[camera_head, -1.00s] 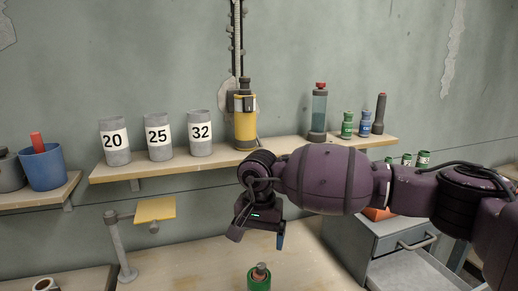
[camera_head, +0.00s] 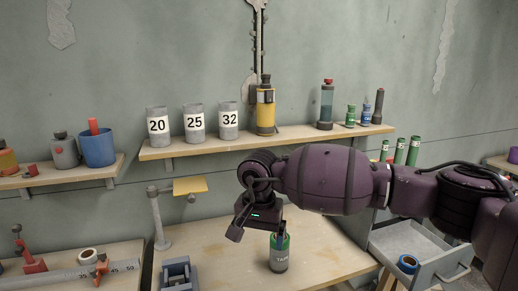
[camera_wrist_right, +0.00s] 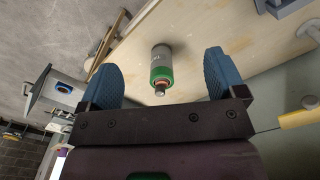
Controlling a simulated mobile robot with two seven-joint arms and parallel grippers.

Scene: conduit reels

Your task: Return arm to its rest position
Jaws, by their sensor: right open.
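My right gripper (camera_head: 258,231) hangs over the workbench with its jaws apart and nothing between them. In the right wrist view the gripper (camera_wrist_right: 160,78) shows two blue-padded fingers spread wide. A grey canister with a green band, its label seeming to read TAPE (camera_head: 279,258), stands on the bench below and slightly right of the gripper. It also shows in the right wrist view as a canister (camera_wrist_right: 161,62) beyond the fingertips, apart from them. My right arm reaches in from the right and hides part of the shelf and wall. My left gripper is not seen.
A wall shelf (camera_head: 190,150) behind the arm holds grey cups marked 20, 25 and 32, a yellow cylinder (camera_head: 265,108) and several bottles. A small yellow platform (camera_head: 190,186) stands on a post at left. An open drawer (camera_head: 405,240) lies under the arm at right.

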